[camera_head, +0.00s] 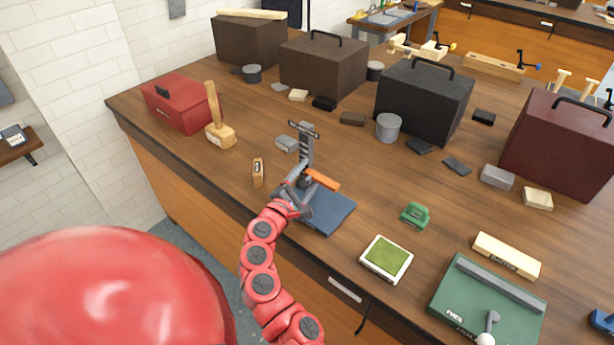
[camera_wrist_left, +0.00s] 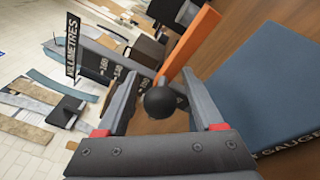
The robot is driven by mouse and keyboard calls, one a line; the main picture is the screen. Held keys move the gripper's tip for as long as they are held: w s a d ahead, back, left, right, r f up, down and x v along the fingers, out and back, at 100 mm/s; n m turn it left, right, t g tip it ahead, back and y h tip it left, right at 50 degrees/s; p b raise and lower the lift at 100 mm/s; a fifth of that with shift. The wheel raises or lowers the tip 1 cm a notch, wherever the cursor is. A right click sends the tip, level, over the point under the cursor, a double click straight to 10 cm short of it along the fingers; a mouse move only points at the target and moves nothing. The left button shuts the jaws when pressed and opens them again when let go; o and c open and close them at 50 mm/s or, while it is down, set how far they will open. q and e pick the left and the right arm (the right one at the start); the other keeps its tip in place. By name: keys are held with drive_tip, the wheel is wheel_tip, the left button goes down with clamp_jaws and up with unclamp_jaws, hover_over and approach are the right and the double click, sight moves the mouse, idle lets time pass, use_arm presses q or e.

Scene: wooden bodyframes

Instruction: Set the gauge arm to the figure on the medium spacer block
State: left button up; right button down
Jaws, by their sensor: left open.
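The gauge has an upright grey scale post (camera_head: 306,146), an orange arm (camera_head: 323,181) and a blue base (camera_head: 330,212). In the left wrist view, the orange arm (camera_wrist_left: 190,47) runs up and right behind a black ball knob (camera_wrist_left: 160,101), and the post bears a sign (camera_wrist_left: 72,45) and numbers too small to read surely. My left gripper (camera_head: 300,184) is open at the gauge; its fingers (camera_wrist_left: 161,90) stand either side of the knob, with gaps visible. A small wooden block (camera_head: 258,172) and a grey block (camera_head: 286,144) bear unreadable labels; I cannot tell which is the medium spacer.
A wooden mallet (camera_head: 220,130) and red box (camera_head: 178,102) stand at left. A green pad (camera_head: 386,258), green device (camera_head: 415,215), cream block (camera_head: 507,255) and green machine (camera_head: 480,300) lie at right. Large dark cases (camera_head: 425,98) line the back.

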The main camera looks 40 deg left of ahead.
use_arm(q)
drive_tip(key=s, duration=0.2)
drive_tip(key=s+b, duration=0.1)
drive_tip(key=s, duration=0.3)
drive_tip(key=shift+s+d+f, duration=0.1)
drive_tip(key=shift+s+d, duration=0.25)
drive_tip(key=shift+s, duration=0.05)
drive_tip(key=p, duration=0.5)
approach(298, 188)
drive_tip(key=shift+s+d, duration=0.1)
drive_tip(key=shift+s, duration=0.6)
drive_tip(key=shift+s+d, duration=0.15)
drive_tip(key=shift+s, duration=0.6)
